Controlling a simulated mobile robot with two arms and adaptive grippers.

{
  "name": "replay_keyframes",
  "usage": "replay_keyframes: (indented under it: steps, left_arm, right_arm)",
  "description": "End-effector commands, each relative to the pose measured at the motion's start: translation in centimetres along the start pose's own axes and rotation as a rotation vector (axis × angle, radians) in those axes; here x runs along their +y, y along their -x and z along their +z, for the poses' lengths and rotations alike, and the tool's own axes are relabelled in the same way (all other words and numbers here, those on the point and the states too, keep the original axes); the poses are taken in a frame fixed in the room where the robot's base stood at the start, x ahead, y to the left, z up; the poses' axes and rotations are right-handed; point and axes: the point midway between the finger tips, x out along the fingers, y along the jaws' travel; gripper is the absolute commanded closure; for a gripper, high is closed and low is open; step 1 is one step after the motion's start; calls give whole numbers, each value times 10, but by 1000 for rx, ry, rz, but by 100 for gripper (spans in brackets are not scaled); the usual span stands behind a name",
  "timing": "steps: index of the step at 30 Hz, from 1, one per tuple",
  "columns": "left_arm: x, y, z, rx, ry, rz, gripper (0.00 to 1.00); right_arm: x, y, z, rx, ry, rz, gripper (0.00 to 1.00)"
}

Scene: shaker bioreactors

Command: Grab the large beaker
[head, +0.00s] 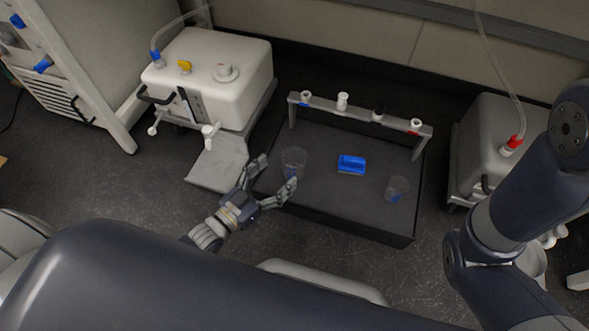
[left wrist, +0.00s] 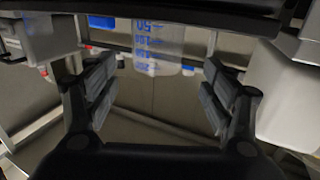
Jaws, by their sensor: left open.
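The large beaker (head: 293,158) is clear and stands upright on the left part of a dark low platform. In the left wrist view the beaker (left wrist: 157,42), with blue volume marks, shows ahead between the fingers, its upper part cut off by a dark shape. My left gripper (head: 277,172) is open, with its fingers spread toward the beaker's near left side. I cannot tell whether a finger touches it. A smaller clear beaker (head: 398,186) with a blue mark stands at the platform's right. My right gripper is not in view; only the right arm shows.
The dark platform (head: 335,215) also holds a blue box-like item (head: 351,164) in the middle and a grey rack bar (head: 360,111) along the back. A white machine (head: 225,85) stands at the left and another (head: 480,140) at the right.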

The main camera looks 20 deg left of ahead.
Motion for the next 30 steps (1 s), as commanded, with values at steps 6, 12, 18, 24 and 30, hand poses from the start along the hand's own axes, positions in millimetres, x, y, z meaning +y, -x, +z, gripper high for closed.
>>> replay_keyframes:
  steps: [6,12,18,24,30]
  left_arm:
    - [0,-22,2,0,-1,1,24]
    - [2,-36,4,3,0,0,24]
    - [4,-58,5,3,-1,0,24]
    - [4,-73,2,0,-1,0,24]
    - [4,-74,1,-1,-1,0,24]
  right_arm:
    - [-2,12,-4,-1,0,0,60]
    - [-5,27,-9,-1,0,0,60]
    - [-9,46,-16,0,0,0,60]
    - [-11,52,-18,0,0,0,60]
    - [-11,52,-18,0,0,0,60]
